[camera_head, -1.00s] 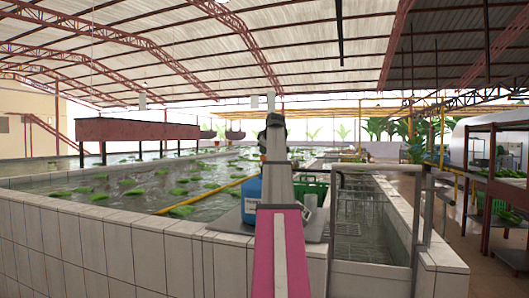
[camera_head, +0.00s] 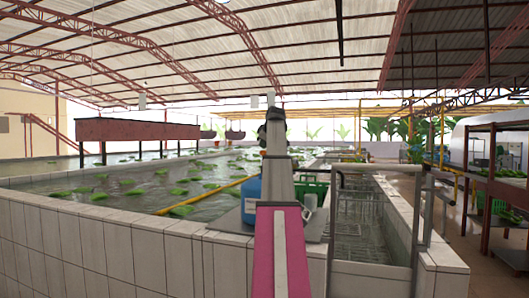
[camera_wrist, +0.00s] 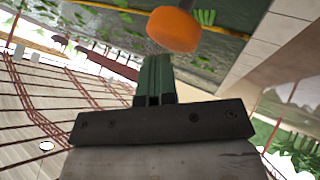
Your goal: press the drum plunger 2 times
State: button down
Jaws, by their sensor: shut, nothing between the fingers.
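A blue drum (camera_head: 251,201) with a pale label stands on a flat ledge, partly hidden behind my arm in the head view. The orange plunger top (camera_wrist: 173,29) shows in the wrist view, just beyond my fingertips. My gripper (camera_wrist: 154,62) has its dark green fingers together, with nothing between them. The fingertips are close to the plunger's lower left edge in that picture; I cannot tell if they touch it. In the head view my arm hides the gripper's tips.
A green crate (camera_head: 312,190) is right of the drum, behind my arm. A tiled pool wall (camera_head: 120,245) runs along the front, with water and floating green bunches behind it. Metal rails (camera_head: 421,215) and shelves (camera_head: 497,185) stand at the right.

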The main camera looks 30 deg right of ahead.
jog(key=shift+r, duration=3.05)
dwell(0.5)
jog(key=shift+f, duration=3.05)
